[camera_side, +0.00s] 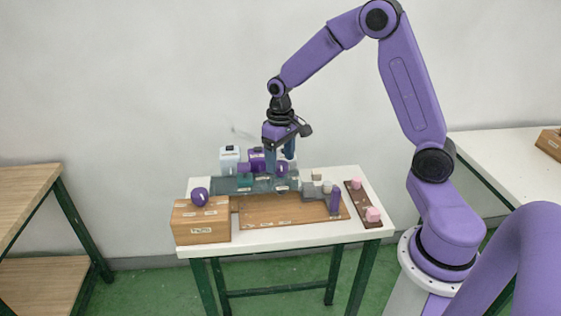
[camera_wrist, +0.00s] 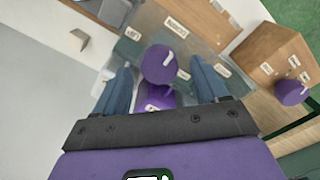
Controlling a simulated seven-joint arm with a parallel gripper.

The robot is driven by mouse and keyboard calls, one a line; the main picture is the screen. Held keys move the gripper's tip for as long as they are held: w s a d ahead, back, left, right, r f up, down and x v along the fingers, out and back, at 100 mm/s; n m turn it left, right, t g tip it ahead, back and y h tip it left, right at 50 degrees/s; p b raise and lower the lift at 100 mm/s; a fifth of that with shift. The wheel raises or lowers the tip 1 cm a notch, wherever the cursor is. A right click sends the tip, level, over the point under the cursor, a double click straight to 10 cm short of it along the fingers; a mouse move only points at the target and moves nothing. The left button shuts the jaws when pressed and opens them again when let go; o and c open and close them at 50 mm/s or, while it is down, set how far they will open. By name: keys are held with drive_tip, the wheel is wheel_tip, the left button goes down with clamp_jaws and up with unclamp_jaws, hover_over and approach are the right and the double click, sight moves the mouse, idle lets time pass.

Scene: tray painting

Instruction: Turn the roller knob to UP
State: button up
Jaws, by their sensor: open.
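A purple round knob with a white pointer mark (camera_wrist: 160,63) lies between my gripper's two blue fingers in the wrist view; I take it for the roller knob. In the side view it shows as a purple knob (camera_side: 282,170) at the back of the table, just under my gripper (camera_side: 280,155). My gripper (camera_wrist: 160,70) is open, with a finger on each side of the knob and gaps visible between. I cannot tell how deep the fingers reach. Another purple part sits behind the knob, partly hidden by my gripper.
A wooden box (camera_side: 201,226) with a second purple knob (camera_side: 200,196) stands at the table's front left. A brown wooden board (camera_side: 285,212) fills the front middle. A purple upright post (camera_side: 335,201), grey blocks and a dark strip with pink blocks (camera_side: 373,214) are at right.

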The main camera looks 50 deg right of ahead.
drive_tip(key=shift+f, duration=0.85)
drive_tip(key=shift+c, duration=0.4)
drive_tip(key=c, duration=1)
